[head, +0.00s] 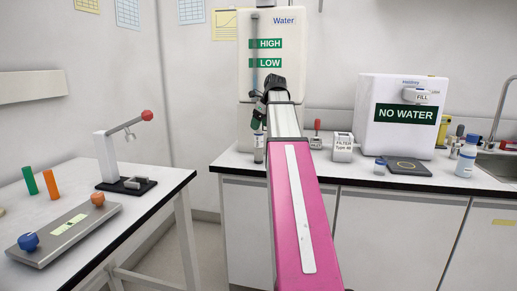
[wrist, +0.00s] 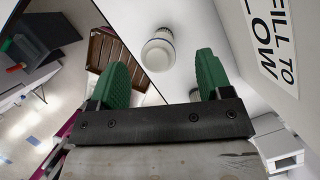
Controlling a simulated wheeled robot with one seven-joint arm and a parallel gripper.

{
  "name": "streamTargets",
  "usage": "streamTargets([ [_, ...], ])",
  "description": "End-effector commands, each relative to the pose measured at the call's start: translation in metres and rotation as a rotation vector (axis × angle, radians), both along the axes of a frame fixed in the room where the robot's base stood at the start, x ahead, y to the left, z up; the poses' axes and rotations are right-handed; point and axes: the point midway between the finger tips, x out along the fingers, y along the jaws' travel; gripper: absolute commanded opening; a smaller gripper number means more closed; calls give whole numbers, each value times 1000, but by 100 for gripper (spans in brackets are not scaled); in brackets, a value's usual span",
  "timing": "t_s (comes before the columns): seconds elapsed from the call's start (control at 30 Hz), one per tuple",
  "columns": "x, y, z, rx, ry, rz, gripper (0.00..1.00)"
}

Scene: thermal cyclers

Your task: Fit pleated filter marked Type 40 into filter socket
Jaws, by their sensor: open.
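My gripper (wrist: 161,66) is open, its two green fingers apart with nothing held. In the head view my gripper (head: 258,112) is small and partly hidden behind my arm, in front of the water tank. A white round-topped object (wrist: 158,52) stands on the counter beyond the fingertips; I cannot tell whether it is the pleated filter. A white unit labelled "FILTER Type 40" (head: 343,147) stands on the counter right of my arm. I cannot make out pleats or a socket opening.
The Water tank (head: 244,80) stands close by; its wall (wrist: 258,30) rises right of the fingers. A "NO WATER" machine (head: 400,125), a dark pad (head: 409,168) and a blue-capped bottle (head: 466,158) are right. A side table (head: 150,190) with a lever stand is left.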

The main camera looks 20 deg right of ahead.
Motion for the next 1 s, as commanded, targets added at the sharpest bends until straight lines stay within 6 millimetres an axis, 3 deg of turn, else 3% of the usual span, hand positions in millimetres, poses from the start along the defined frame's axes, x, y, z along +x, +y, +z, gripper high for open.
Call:
streamTargets([
  [0.43, 9, 11, -45, 0, 0, 1, 72],
  [0.7, 12, 11, -50, 0, 0, 0, 72],
  [0.73, 12, 12, -50, 0, 0, 0, 69],
  [0.93, 12, 12, -49, 0, 0, 1, 4],
  [1.0, 12, 12, -49, 0, -1, 1, 0],
])
